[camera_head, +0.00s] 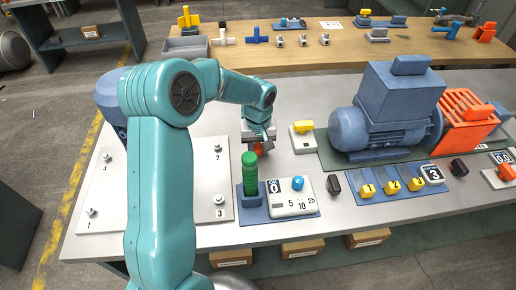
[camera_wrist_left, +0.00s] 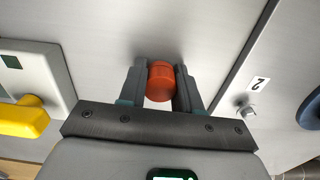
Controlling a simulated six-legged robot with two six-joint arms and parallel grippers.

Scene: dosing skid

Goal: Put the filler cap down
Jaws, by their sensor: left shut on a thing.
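The filler cap, a small orange-red cylinder, is between the fingers of my left gripper, as the left wrist view shows it (camera_wrist_left: 160,82). My left gripper (camera_wrist_left: 161,74) is shut on it, with one finger on each side. In the head view the cap (camera_head: 258,149) shows partly below my left gripper (camera_head: 258,143), just behind the green cylinder (camera_head: 250,172). It is over the grey bench top; I cannot tell whether it touches the surface. My right gripper is not in view.
A white plate with numbered bolts (camera_head: 150,190) lies left. A yellow-handled block (camera_head: 302,138) stands just right of the gripper, a blue motor pump (camera_head: 385,118) beyond it. A dial box (camera_head: 291,204) sits near the front edge. Bare bench shows around the cap.

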